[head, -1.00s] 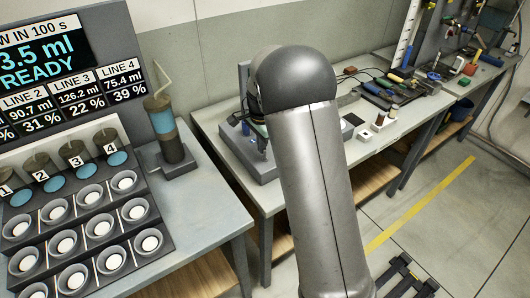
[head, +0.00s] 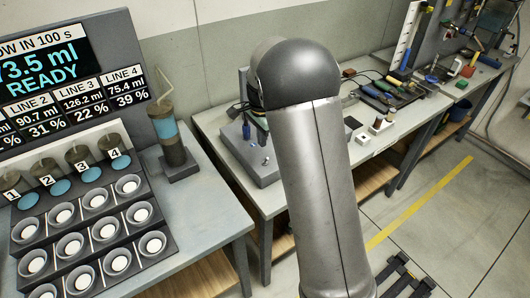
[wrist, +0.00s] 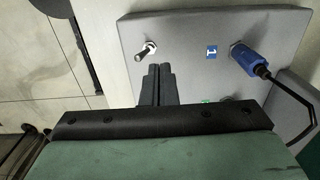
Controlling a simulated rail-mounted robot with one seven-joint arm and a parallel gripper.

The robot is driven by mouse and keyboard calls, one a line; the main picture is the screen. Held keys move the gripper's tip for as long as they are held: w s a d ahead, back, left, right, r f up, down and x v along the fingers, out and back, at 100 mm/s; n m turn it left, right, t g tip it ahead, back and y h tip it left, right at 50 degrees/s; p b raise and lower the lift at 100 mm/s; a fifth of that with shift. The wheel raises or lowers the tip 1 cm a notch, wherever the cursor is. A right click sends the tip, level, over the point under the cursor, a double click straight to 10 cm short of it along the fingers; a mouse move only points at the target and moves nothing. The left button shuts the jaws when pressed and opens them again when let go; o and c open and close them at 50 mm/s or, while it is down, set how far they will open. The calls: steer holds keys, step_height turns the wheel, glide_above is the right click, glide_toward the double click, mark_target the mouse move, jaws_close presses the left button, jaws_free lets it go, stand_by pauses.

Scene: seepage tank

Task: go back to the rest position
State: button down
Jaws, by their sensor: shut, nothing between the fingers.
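My gripper (wrist: 157,84) shows in the wrist view with its two dark fingers together and nothing between them. The fingers are over a grey panel (wrist: 190,38), near a metal toggle switch (wrist: 147,50). I cannot tell whether the fingertips touch the panel. A blue connector (wrist: 246,58) with a black cable sits to the right, beside a blue label marked 1 (wrist: 211,53). A green spot (wrist: 206,101) is partly hidden by my gripper's body. In the head view, my grey arm covers the middle and hides the gripper.
At the left stand a display board (head: 60,65), rows of white-filled cups (head: 102,231) and a cylinder with a blue band (head: 167,130). A grey box (head: 240,155) sits on the middle bench. Tools lie on a dark tray (head: 405,95) farther right. Floor shows at the right.

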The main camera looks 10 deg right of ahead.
steer(key=shift+w+r+p, duration=0.1)
steer(key=shift+r+p, duration=0.45)
steer(key=shift+r, duration=0.5)
steer(key=s+r+n, duration=0.3)
steer(key=s+r, duration=0.1)
steer(key=s, duration=0.4)
steer(key=s+r+n, duration=0.4)
steer(key=s, duration=0.4)
steer(key=s+f+n+t, duration=0.1)
steer(key=s+n, duration=0.6)
steer(key=s, duration=1)
steer(key=shift+a+f, duration=0.25)
steer(key=shift+f, duration=0.05)
